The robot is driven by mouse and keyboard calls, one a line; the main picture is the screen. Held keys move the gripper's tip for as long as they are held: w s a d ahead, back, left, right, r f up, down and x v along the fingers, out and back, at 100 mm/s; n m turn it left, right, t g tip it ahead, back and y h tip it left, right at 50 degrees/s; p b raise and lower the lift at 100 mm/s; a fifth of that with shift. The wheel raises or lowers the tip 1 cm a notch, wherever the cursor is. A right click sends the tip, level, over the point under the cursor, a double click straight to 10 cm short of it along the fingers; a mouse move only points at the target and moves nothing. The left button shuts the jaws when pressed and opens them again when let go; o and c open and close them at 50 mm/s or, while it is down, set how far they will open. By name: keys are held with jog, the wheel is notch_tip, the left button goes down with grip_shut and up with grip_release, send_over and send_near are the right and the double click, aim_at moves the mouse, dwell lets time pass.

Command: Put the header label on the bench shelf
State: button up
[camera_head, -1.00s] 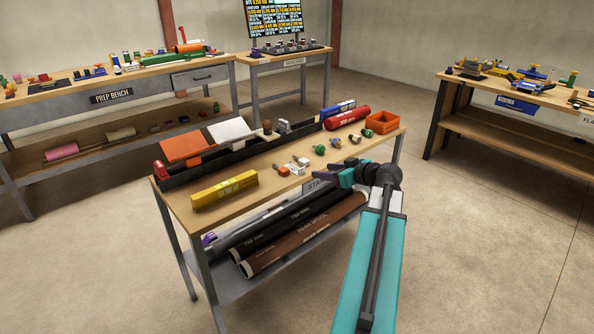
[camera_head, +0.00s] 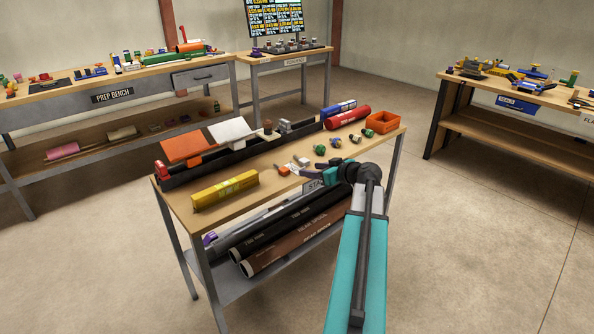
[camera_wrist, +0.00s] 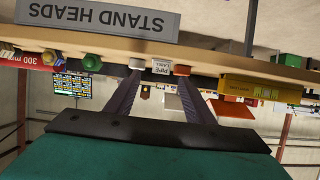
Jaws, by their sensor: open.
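My gripper (camera_head: 312,172) is open and empty at the front edge of the middle bench, just above its top. In the wrist view its two dark fingers (camera_wrist: 160,75) point at a small white printed tag (camera_wrist: 165,67), between a white piece (camera_wrist: 137,64) and an orange piece (camera_wrist: 182,69). The tag's print is too small to read surely, so I cannot tell if it is the header label. Small white pieces (camera_head: 303,160) show near the fingertips in the head view. The middle bench has a grey lower shelf (camera_head: 222,287); the prep bench has a wooden one (camera_head: 30,180).
A yellow box (camera_head: 225,190), small green fittings (camera_head: 320,149), an orange bin (camera_head: 382,122) and a black rack (camera_head: 190,173) stand on the bench top. Black and brown tubes (camera_head: 290,240) fill much of its lower shelf. A STAND HEADS sign (camera_wrist: 110,18) hangs at the front edge.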

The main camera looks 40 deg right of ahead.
jog(key=shift+p+x, duration=0.35)
jog(key=shift+x, duration=2.1)
jog(key=shift+a+r, duration=0.1)
jog(key=c, duration=1.2)
jog(key=shift+r, duration=0.1)
jog(key=shift+r, duration=1.15)
jog(key=s+d+r+b, duration=0.1)
jog(key=s+d+r, duration=0.1)
jog(key=s, duration=1.3)
jog(key=shift+s+d+r+b, duration=0.25)
jog(key=shift+s+d+b, duration=0.05)
jog(key=shift+s+b, duration=0.1)
